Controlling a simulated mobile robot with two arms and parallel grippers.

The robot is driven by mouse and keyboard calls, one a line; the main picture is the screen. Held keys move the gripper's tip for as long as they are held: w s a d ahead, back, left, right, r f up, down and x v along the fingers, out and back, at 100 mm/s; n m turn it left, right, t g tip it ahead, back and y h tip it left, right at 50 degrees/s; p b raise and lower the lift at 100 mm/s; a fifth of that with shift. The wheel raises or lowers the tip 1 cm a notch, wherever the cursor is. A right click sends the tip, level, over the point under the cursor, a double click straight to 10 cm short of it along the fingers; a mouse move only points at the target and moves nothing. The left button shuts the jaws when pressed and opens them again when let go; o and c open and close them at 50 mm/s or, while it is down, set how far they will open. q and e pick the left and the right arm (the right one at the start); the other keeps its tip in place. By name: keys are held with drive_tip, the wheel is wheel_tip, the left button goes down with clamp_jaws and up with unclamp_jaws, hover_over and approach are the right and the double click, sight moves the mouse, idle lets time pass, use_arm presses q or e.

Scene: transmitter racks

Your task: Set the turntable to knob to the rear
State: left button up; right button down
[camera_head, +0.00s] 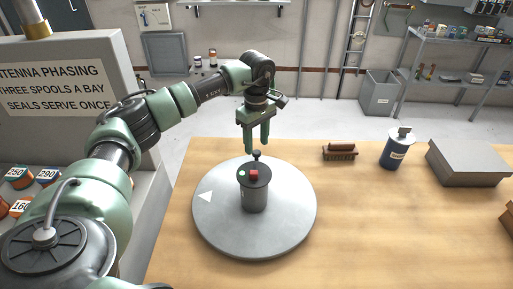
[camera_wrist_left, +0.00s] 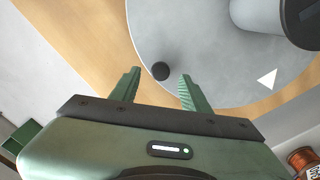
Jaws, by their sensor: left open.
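The turntable (camera_head: 290,225) is a round grey disc on the wooden table. A dark knob (camera_head: 256,154) stands near its rear rim, and a white triangle (camera_head: 205,196) marks its left side. A grey canister (camera_head: 255,198) with a dark top, a red block and a pale green dot stands near the disc's middle. My left gripper (camera_head: 257,148) points down at the rear rim, open. In the left wrist view the knob (camera_wrist_left: 160,71) shows between the open fingertips (camera_wrist_left: 160,75); I cannot tell whether they touch it. My right gripper is not in view.
A grey cabinet with a sign (camera_head: 55,90) stands at left.

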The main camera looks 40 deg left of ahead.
use_arm(q)
drive_tip(key=shift+r, duration=2.6)
